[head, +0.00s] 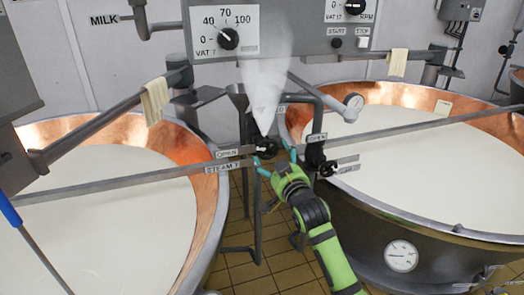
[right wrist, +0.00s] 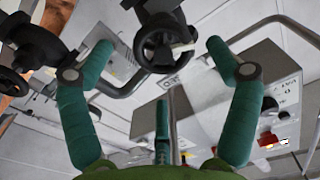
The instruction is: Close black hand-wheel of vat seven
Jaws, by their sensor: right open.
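A black hand-wheel (head: 267,147) sits on a valve between the two vats, beside an OPEN label (head: 228,153) and a STEAM 7 plate (head: 222,167). A white plume of steam (head: 265,80) rises above it. My right gripper (head: 277,163) is open just in front of this wheel. In the right wrist view the hand-wheel (right wrist: 165,43) appears between the tips of the spread teal fingers, with no clear grip on it. Whether a finger touches the rim I cannot tell. My left gripper is out of view.
A second black hand-wheel (head: 328,168) with its own OPEN label is close on the right. Copper vats of milk stand left (head: 110,235) and right (head: 430,160). A grey control panel (head: 275,30) hangs behind. A blue-handled rod (head: 10,208) is at far left.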

